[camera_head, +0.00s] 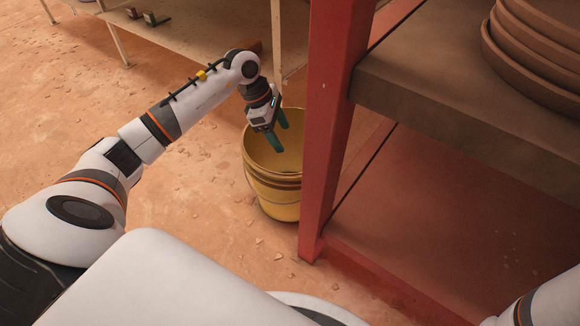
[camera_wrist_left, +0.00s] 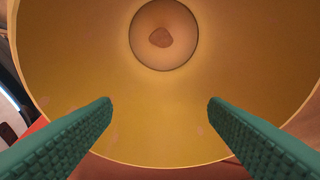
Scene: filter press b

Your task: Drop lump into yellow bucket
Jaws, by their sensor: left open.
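The yellow bucket (camera_head: 274,185) stands on the ground beside the red post. My left gripper (camera_head: 279,139) is over the bucket's mouth, open, its two green fingers pointing down with nothing between them. In the left wrist view the open fingers (camera_wrist_left: 160,105) spread above the wide yellow bucket wall (camera_wrist_left: 150,120). A small brown lump (camera_wrist_left: 160,38) lies on the round bottom inside the bucket. The lump does not show in the head view. Only a part of my right arm shows at the lower right, and its gripper is out of view.
A red post (camera_head: 333,110) rises close at the bucket's right. A wooden shelf (camera_head: 440,105) with stacked clay dishes (camera_head: 530,50) is at the right. A low table (camera_head: 180,35) stands behind. Bare ground (camera_head: 205,205) with small crumbs lies left of the bucket.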

